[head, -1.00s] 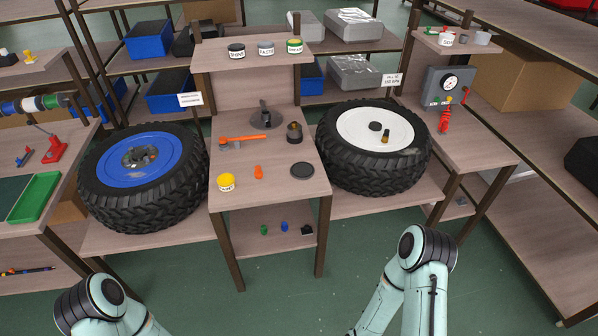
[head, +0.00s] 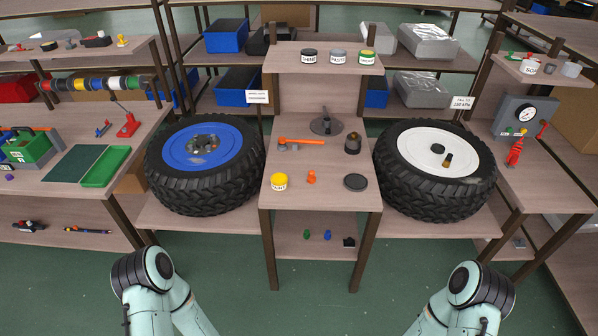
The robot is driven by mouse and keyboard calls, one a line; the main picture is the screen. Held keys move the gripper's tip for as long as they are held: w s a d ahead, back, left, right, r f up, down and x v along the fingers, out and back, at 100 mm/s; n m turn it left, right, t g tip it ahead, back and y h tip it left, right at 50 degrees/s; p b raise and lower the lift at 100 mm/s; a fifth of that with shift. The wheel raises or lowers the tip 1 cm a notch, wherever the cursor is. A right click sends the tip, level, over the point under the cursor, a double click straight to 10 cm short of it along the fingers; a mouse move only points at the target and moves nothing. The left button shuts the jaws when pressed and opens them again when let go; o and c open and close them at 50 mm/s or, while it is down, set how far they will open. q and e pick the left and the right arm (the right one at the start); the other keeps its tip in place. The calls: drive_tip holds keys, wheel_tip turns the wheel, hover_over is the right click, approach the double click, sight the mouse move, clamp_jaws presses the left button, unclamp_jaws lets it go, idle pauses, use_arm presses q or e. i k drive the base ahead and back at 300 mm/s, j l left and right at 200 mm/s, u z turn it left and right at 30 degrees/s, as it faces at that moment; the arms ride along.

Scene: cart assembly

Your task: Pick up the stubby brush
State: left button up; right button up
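I cannot tell for certain which item is the stubby brush. On the middle bench (head: 330,192) a short dark, brownish-topped piece (head: 352,143) stands at the right, and a small orange piece (head: 311,177) stands near the front. A short brown-and-dark piece (head: 447,160) is on the white wheel (head: 420,146). All are small in the head view. My two arms come in at the bottom left and bottom right, low in front of the benches. Both grippers are outside the picture.
The middle bench also holds a yellow pot (head: 279,182), a black disc (head: 355,182) and an orange-handled tool (head: 300,141). A blue-rimmed wheel (head: 178,150) lies left. A green tray (head: 105,167) is on the left table. The green floor (head: 300,300) before the benches is clear.

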sight(311, 178)
drive_tip(key=i+j+u, duration=0.25)
drive_tip(key=i+j, duration=0.4)
drive_tip(key=i+j+u, duration=0.3)
drive_tip(key=i+j, duration=0.4)
drive_tip(key=z, duration=1.6)
drive_tip(key=i+l, duration=0.1)
drive_tip(key=l, duration=0.35)
drive_tip(key=i+l, duration=0.1)
drive_tip(key=l, duration=0.3)
drive_tip(key=i+l, duration=0.1)
drive_tip(key=l, duration=0.35)
